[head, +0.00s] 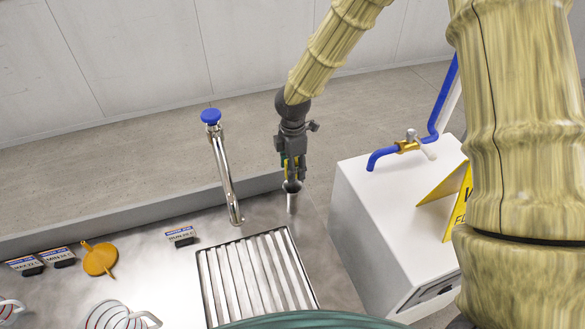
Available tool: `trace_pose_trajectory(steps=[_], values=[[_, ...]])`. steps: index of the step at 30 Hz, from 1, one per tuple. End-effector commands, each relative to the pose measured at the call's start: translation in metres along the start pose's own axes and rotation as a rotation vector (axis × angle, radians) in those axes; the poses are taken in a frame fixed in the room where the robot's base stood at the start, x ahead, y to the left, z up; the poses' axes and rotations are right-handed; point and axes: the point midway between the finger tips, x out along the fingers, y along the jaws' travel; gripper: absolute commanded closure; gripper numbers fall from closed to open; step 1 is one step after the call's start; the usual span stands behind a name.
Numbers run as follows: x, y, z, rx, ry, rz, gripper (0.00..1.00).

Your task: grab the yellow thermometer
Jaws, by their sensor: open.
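My gripper (292,172) points down over the right end of the metal counter and is open. A narrow yellow piece, which looks like the thermometer (289,163), shows between and behind the dark fingers. The fingers hide most of it, and I cannot tell whether they touch it. Directly below the fingertips is a small upright metal cup or tube (292,203) on the counter. The yellow piece appears to stand in or just above its mouth; which one is unclear.
A metal post with a blue cap (225,175) stands left of my gripper. A slatted drain grate (258,275) lies in front. An orange funnel (99,259) and small label blocks (181,237) are further left. A white cabinet (385,215) with a blue pipe (384,155) stands right.

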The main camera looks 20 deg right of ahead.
Motion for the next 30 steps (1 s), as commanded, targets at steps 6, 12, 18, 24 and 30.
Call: trace_pose_trajectory(steps=[6,12,18,24,30], values=[[0.013,0.000,0.000,0.001,0.001,0.000,0.54],[0.014,0.000,0.000,0.001,0.001,0.000,0.54],[0.014,0.000,0.000,0.000,0.001,0.000,0.79],[0.014,-0.001,0.000,0.000,0.001,0.000,1.00],[0.013,0.000,0.000,0.000,0.001,0.000,1.00]])
